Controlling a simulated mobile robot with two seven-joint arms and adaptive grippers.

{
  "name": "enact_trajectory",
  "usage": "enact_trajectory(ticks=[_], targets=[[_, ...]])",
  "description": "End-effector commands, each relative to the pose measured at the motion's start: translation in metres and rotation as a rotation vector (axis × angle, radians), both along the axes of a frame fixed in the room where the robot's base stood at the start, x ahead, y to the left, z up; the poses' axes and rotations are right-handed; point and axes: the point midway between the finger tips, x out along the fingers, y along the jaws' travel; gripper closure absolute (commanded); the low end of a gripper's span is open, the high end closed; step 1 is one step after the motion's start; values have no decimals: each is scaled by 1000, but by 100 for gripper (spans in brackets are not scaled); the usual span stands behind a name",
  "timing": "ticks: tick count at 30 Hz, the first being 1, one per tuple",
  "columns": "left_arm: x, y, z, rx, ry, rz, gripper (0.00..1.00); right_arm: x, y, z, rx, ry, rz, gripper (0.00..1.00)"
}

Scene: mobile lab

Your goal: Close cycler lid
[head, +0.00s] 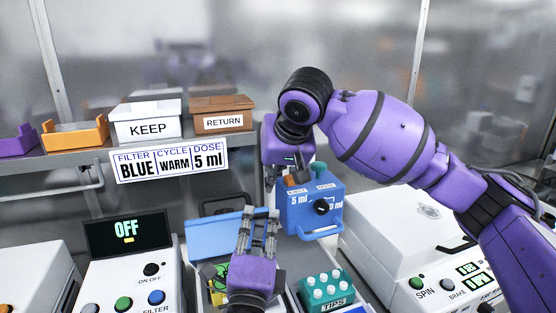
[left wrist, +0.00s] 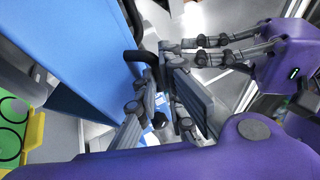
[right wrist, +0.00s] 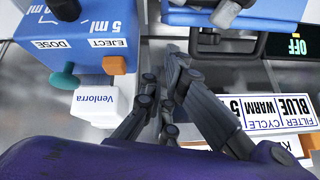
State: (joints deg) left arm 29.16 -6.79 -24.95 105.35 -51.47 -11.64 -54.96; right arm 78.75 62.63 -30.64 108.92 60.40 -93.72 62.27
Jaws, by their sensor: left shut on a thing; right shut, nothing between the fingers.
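The cycler's blue lid (head: 216,239) stands raised, with a black handle (head: 222,200) along its top edge. The lid fills the left of the left wrist view (left wrist: 75,70), where the handle (left wrist: 152,68) reaches the fingers. My left gripper (head: 260,222) is shut on the handle, at the lid's right side. The cycler's inside, with a green and yellow part (head: 218,278), shows partly below the lid. My right gripper (right wrist: 172,75) is shut and empty, beside the dose box; the lid (right wrist: 185,17) and handle (right wrist: 232,52) show beyond its fingers.
The blue dose box (head: 297,215) stands right of the lid, with a white Venlorra cube (right wrist: 93,104) near it. A teal tips rack (head: 325,290) is in front. A white spin machine (head: 395,235) is at right; an OFF display (head: 100,232) is at left.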

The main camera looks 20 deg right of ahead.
Motion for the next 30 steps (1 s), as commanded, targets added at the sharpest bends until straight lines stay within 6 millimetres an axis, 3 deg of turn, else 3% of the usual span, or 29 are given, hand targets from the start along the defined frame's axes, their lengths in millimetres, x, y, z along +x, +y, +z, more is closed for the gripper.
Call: enact_trajectory(ticks=[1,7,21,30], targets=[[3,3,-7,7,13,10,100,-9,2,-8,-3,2,5,100],[3,3,-8,7,13,9,100,-22,6,-22,-2,0,5,100],[3,3,-8,7,13,9,100,-26,7,-26,-1,-3,3,100],[3,4,-7,6,13,10,100,-42,9,-34,0,-52,8,100]])
